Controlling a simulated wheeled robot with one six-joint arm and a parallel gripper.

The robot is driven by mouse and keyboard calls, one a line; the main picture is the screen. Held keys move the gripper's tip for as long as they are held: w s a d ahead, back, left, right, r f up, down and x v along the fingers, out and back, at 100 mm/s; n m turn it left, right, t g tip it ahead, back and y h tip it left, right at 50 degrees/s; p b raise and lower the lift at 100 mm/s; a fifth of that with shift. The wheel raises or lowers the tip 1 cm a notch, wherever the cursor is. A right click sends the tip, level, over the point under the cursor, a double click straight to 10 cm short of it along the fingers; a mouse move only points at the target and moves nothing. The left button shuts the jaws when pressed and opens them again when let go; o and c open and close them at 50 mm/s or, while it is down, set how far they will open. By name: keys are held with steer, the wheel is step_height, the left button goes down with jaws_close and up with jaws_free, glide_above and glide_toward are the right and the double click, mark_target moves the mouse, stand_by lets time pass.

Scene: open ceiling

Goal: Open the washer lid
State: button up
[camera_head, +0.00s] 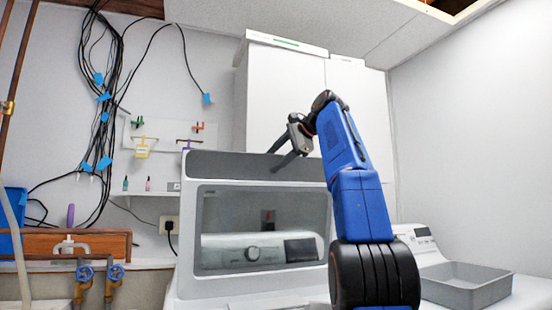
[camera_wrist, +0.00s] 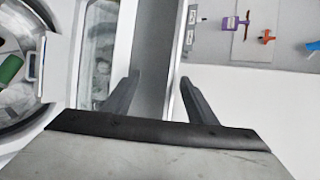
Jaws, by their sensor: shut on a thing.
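The washer lid (camera_head: 235,166) stands raised in the head view, a grey-white frame around a large glass window. The washer's control panel (camera_head: 240,252) shows through the glass. My gripper (camera_head: 274,160) is at the lid's top edge, right of its middle. In the wrist view, the fingers of my gripper (camera_wrist: 160,88) lie on either side of the lid's grey and white edge (camera_wrist: 153,60) and are shut on it. The round tub opening (camera_wrist: 28,115) shows at the left of the wrist view, with something green inside. The exact finger contact is hard to see.
A grey bin (camera_head: 466,286) sits at the right near a second white appliance (camera_head: 416,238). White cabinets (camera_head: 283,105) hang behind the lid. Black cables (camera_head: 103,100), a shelf (camera_head: 150,206) and blue-handled valves (camera_head: 100,273) are at the left.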

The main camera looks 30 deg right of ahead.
steer(key=v, duration=0.7)
steer(key=shift+s, duration=0.25)
steer(key=shift+d+r, duration=0.1)
steer(key=c, duration=0.7)
steer(key=shift+s+d, duration=0.1)
steer(key=shift+d, duration=0.2)
jaws_close()
steer(key=s+d+f+m+t+h, duration=0.1)
steer(key=s+d+f+t+h, duration=0.3)
steer(key=s+d, duration=0.6)
steer(key=s+d+f+m+t+h, duration=0.1)
steer(key=s+d+f+t+h, duration=0.25)
steer(key=s+d, duration=0.6)
steer(key=d+x, duration=0.1)
steer(key=x, duration=1.5)
steer(key=shift+d+m, duration=0.3)
steer(key=shift+d, duration=0.15)
